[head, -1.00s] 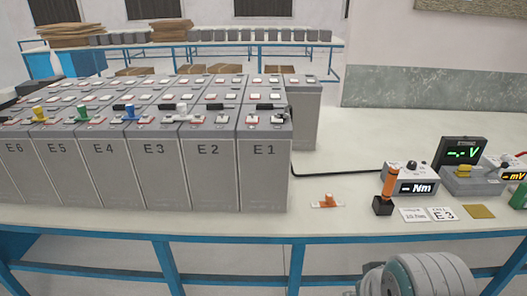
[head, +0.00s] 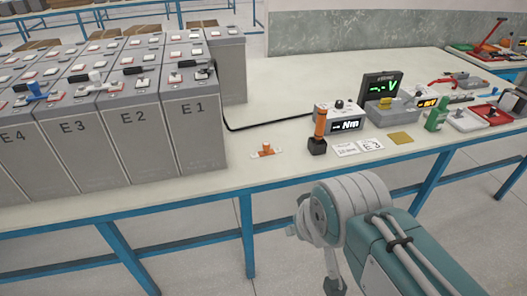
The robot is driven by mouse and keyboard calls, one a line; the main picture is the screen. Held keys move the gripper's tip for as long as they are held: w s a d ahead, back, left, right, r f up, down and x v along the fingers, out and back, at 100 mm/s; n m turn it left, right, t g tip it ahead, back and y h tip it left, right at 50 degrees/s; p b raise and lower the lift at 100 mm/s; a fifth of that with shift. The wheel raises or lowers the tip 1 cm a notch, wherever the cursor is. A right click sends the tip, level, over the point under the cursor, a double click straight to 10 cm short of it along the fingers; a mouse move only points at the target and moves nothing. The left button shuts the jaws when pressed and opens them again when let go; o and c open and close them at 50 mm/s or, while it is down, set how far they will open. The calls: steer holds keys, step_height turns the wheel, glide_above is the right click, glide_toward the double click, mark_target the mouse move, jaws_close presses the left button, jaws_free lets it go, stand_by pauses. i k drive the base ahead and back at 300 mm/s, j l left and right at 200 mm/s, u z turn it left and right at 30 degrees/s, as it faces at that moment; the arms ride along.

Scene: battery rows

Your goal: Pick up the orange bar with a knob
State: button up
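The orange bar with a knob (head: 266,151) lies on the pale tabletop near its front edge, to the right of the battery marked E1. It is small, with an upright orange knob on a flat bar. Nothing touches it. My arm shows at the bottom right, below the table's front edge and apart from the bar. My gripper's fingers do not show in the head view.
Grey batteries (head: 190,130) fill the table's left side. A black cable (head: 265,125) runs behind the bar. Bare tabletop surrounds the bar.

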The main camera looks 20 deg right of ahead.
mark_target(267, 152)
steer(key=i+j, duration=0.1)
steer(key=i, duration=0.6)
steer(key=i+j, duration=0.1)
steer(key=i, duration=0.65)
steer(key=l+z, duration=0.05)
